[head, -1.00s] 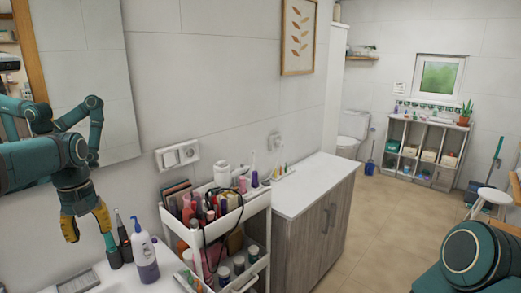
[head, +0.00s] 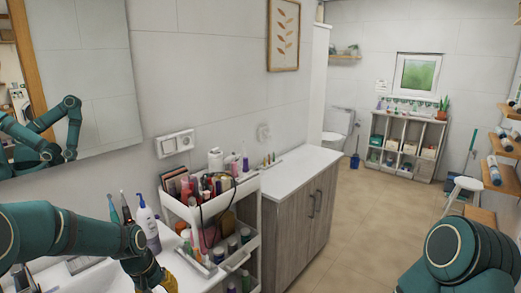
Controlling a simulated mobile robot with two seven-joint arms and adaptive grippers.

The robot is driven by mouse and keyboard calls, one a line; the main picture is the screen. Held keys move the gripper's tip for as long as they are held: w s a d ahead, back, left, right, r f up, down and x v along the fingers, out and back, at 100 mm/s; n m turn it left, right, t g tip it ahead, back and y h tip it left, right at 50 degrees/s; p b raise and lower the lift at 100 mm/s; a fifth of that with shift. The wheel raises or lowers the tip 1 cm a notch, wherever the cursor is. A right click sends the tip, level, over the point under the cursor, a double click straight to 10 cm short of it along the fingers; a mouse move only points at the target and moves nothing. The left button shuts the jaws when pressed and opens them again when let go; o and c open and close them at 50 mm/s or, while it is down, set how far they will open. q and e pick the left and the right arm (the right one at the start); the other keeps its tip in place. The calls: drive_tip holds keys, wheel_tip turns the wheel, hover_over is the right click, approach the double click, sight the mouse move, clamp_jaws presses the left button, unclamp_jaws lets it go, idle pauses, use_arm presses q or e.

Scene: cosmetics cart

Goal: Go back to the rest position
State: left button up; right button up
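My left arm comes in from the lower left. Its gripper (head: 158,280), with yellow on it, is at the bottom edge in front of the white pump bottle (head: 148,232) and is cut off by the frame. I cannot tell whether its fingers are open or shut. No held object shows. My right arm shows only as a teal link at the lower right; its gripper is out of view. The white cosmetics cart (head: 252,188) stands to the right of the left gripper, filled with bottles, tubes and palettes, with a dark cable hanging over its front.
A white sink counter (head: 100,280) is under my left arm. A wooden cabinet (head: 300,215) with a white top stands beyond the cart. A mirror (head: 75,75) on the left wall reflects my arm. A white stool (head: 463,188) and wall shelves (head: 508,183) are at right. Mid-floor is clear.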

use_arm(q)
drive_tip(key=s+d+f+m+h+b, duration=0.1)
drive_tip(key=s+d+f, duration=0.6)
drive_tip(key=d+f, duration=0.55)
drive_tip(key=s+d+f+m+b, duration=0.1)
drive_tip(key=s+d+f, duration=0.3)
drive_tip(key=s+f, duration=0.3)
drive_tip(key=s, duration=0.4)
drive_tip(key=shift+d+f+t, duration=0.3)
drive_tip(key=shift+d+t, duration=0.1)
drive_tip(key=shift+s, duration=0.1)
